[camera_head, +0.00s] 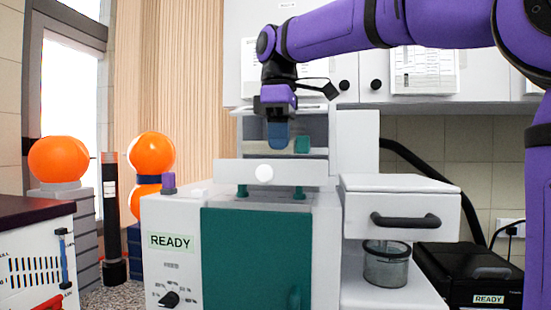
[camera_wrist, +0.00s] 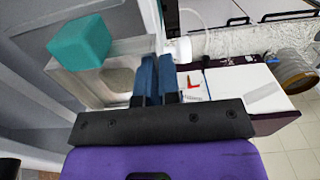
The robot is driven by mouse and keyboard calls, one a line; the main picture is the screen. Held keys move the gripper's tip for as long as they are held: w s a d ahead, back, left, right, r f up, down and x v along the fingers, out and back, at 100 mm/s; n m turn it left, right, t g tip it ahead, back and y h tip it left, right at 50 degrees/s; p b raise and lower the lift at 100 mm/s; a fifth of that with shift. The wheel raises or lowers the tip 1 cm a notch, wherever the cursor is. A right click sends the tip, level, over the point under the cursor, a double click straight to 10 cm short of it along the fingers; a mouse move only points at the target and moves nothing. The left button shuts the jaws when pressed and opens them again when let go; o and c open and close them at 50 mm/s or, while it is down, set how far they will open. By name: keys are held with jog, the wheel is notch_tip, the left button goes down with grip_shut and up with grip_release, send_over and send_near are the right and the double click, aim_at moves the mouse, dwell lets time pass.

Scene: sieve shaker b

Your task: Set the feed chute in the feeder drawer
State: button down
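The feeder drawer (camera_head: 230,173), a pale drawer with a white round knob (camera_head: 264,173), is pulled out at the top of the machine. In the wrist view the drawer (camera_wrist: 128,47) shows a pale floor with a round shape in it. A teal block (camera_head: 302,145), apparently the feed chute, stands behind the drawer front, right of my gripper (camera_head: 278,147). In the wrist view the block (camera_wrist: 80,42) is at the drawer's left end; its underside is hidden. My gripper's blue fingers (camera_wrist: 158,58) are together with nothing seen between them. They hang above the drawer front, apart from the block.
A second drawer (camera_head: 405,200) with a dark handle stands at the right, above a clear jar (camera_head: 386,265). A teal door (camera_head: 255,262) is below the feeder drawer. Orange balls (camera_head: 152,152) stand at the left. Cabinets (camera_head: 430,75) hang behind my arm.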

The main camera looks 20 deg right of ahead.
jog(key=w, duration=0.3)
jog(key=shift+w+d+f, duration=0.2)
jog(key=shift+d, duration=0.15)
jog(key=shift+f, duration=1.7)
jog(key=shift+f, duration=0.15)
jog(key=c, duration=1.6)
grip_release()
notch_tip(320, 180, up, 12)
jog(key=shift+r, duration=0.15)
jog(key=shift+c, duration=0.3)
